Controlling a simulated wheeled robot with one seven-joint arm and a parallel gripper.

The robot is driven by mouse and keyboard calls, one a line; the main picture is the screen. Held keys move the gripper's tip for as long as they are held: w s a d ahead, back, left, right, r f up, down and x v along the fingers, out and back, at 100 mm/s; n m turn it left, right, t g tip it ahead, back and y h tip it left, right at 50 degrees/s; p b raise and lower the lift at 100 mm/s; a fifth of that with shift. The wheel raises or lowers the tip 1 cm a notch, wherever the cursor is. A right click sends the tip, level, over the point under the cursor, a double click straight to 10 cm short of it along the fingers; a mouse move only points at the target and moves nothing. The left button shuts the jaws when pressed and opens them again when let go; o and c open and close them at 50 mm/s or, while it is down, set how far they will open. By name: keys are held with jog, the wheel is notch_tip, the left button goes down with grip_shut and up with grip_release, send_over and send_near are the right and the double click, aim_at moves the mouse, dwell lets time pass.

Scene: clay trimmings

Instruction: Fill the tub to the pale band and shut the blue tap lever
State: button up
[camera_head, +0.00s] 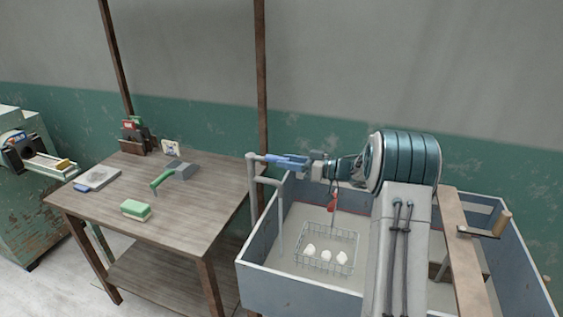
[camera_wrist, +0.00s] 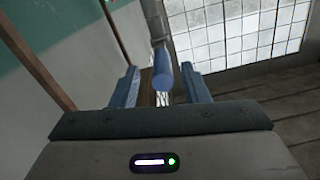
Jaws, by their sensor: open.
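The grey-blue tub (camera_head: 300,284) stands at the right of the head view. I cannot make out its pale band or a water level. A grey pipe (camera_head: 252,190) with a down-turned spout (camera_head: 280,215) rises at its left back corner. The blue tap lever (camera_wrist: 162,72) shows in the wrist view as a rounded blue bar. My gripper (camera_wrist: 160,76) is open, with one finger on each side of the lever and gaps between. In the head view my gripper (camera_head: 290,161) reaches left to the pipe top, and its blue fingers overlap the lever.
A board (camera_head: 462,262) crosses the tub's right side. A wooden table (camera_head: 190,215) with tools and a green-topped block (camera_head: 136,210) stands left.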

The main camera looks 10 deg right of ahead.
jog(key=b+v, duration=0.1)
jog(key=v, duration=1)
jog(key=shift+s+d, duration=0.15)
jog(key=shift+d, duration=0.15)
jog(key=shift+r, duration=0.1)
notch_tip(320, 180, up, 9)
jog(key=w+a+m+t+h, duration=0.2)
jog(key=m+t+h, duration=0.55)
jog(key=h, duration=0.75)
jog(key=s+a+f+m+g, duration=0.1)
jog(key=s+a+f+g, duration=0.2)
jog(key=s, duration=0.8)
jog(key=s+a+f+g, duration=0.4)
jog(key=s+f+g, duration=0.1)
jog(key=s, duration=0.7)
jog(key=s+a+f+m+g, duration=0.1)
jog(key=s+a+f+g, duration=0.2)
jog(key=s, duration=0.8)
jog(key=shift+s+a+f+m+g+h, duration=0.2)
jog(key=shift+s+f+m+g+h, duration=0.2)
jog(key=shift+f+g, duration=0.7)
jog(key=shift+r, duration=0.2)
